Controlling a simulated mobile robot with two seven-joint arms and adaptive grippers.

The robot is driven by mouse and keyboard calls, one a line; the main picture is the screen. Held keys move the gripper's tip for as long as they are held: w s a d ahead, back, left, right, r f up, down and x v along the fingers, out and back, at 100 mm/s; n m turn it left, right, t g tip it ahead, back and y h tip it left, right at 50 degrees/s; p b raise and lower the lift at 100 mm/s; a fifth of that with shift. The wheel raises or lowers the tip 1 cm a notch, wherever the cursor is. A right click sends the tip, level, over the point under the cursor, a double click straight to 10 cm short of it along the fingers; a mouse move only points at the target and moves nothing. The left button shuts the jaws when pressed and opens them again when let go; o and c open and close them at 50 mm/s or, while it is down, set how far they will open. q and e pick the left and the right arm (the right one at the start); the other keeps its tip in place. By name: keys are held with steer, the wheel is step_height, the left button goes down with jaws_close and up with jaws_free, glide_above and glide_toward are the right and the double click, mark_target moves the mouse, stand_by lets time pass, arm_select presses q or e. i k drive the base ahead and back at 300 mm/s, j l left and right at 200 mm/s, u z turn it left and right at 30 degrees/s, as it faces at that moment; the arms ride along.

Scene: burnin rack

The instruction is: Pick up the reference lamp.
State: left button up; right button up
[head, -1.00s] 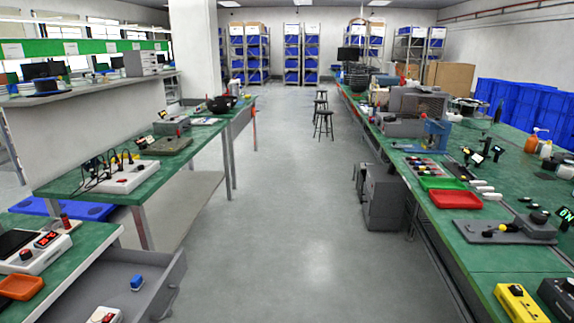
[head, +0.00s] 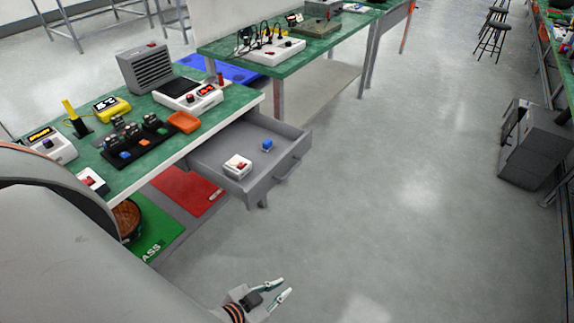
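I cannot tell for sure which thing is the reference lamp. A small blue piece (head: 267,145) lies in the open grey drawer (head: 283,161), right of a small white box with a red top (head: 238,166). On the green bench above, a black rack (head: 143,153) holds several small parts, some with green or blue tops. My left gripper (head: 285,287) is at the bottom of the head view, over the floor and well apart from the drawer. Its two fingers are apart with nothing between them. My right gripper is not in view.
The bench also carries an orange tray (head: 184,122), a yellow meter (head: 112,109), a grey vented box (head: 145,68) and a white unit with red digits (head: 187,95). Red (head: 188,190) and green mats lie below the bench.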

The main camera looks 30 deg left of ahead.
mark_target(231, 167)
steer(key=j+u, duration=0.1)
steer(key=u, duration=1.25)
steer(key=i+l, duration=0.05)
